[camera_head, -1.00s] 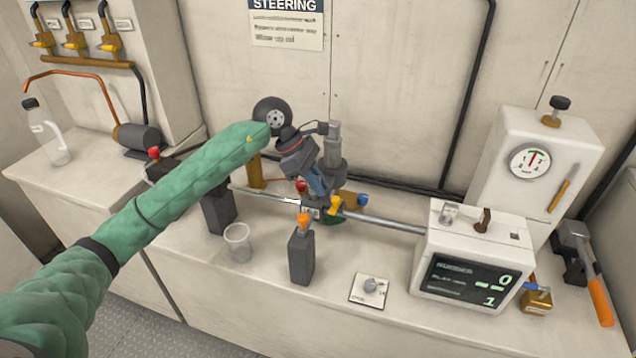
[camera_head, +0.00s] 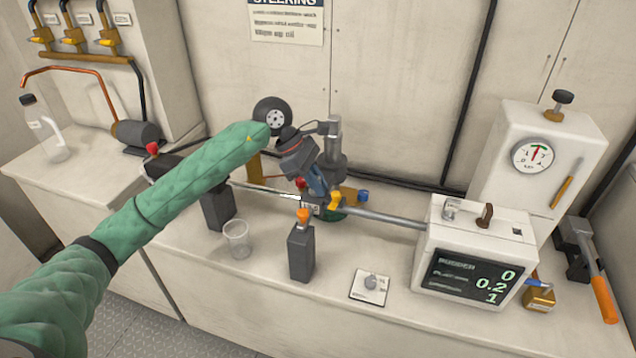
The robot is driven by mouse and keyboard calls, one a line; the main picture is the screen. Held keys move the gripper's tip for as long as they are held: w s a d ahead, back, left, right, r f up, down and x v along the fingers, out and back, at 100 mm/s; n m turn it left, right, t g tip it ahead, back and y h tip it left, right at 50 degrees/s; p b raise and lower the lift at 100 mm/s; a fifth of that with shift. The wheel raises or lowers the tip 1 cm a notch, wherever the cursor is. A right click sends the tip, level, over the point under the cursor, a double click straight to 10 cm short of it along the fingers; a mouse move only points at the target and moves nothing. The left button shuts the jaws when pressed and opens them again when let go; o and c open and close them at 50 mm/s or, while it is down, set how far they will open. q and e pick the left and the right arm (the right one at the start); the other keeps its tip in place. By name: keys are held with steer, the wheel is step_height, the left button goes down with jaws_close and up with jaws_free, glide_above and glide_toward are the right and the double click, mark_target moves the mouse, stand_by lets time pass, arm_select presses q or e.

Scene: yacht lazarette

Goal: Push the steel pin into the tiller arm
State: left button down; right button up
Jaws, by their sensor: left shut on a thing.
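My left gripper (camera_head: 318,188) comes down from the green-sleeved arm at the middle of the counter. Its blue fingers are shut, but the fingertips and what they hold are mostly hidden. I cannot make out the steel pin apart from the gripper. A light, thin bar (camera_head: 262,190), perhaps the tiller arm, runs from the left to just below the gripper. A red knob and a yellow knob (camera_head: 336,200) sit close by the fingers. A steel rod (camera_head: 385,217) runs on right to the rudder display box (camera_head: 478,255), which reads 0, 0.2 and 1. My right gripper is out of view.
A clear cup (camera_head: 237,240), a dark post with an orange knob (camera_head: 301,250) and a small white plate with a knob (camera_head: 369,287) stand in front. A white gauge box (camera_head: 535,165) and an orange-handled tool (camera_head: 603,298) are at right. The front counter edge is clear.

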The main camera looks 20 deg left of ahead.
arm_select(q)
steer(key=c, duration=1.4)
jaws_free()
steer(key=shift+o, duration=0.2)
steer(key=b+v, duration=0.2)
steer(key=v, duration=0.4)
steer(key=shift+a+r, duration=0.5)
steer(key=shift+r, duration=0.3)
